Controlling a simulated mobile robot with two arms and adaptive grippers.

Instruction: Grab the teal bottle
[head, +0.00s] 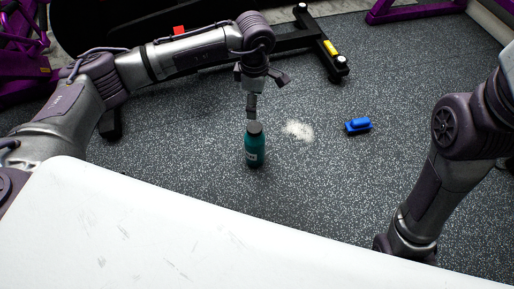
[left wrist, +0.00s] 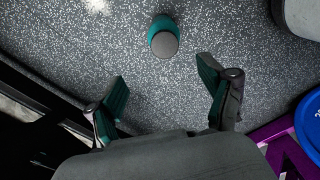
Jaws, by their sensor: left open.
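The teal bottle (head: 254,150) with a dark cap stands upright on the speckled floor in the head view. In the left wrist view the bottle (left wrist: 164,36) is seen from above, ahead of the fingers. My left gripper (head: 252,106) points down just above and behind the bottle in the head view, overlapping its cap there. In the left wrist view the left gripper's fingers (left wrist: 163,100) are spread with only floor between them. The bottle is outside the fingers. My right arm is at the right of the head view, and its gripper is hidden behind the white surface.
A blue brush-like object (head: 359,126) and a patch of white powder (head: 298,131) lie on the floor right of the bottle. A black gym frame (head: 318,45) stands behind. A white surface (head: 150,235) fills the foreground.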

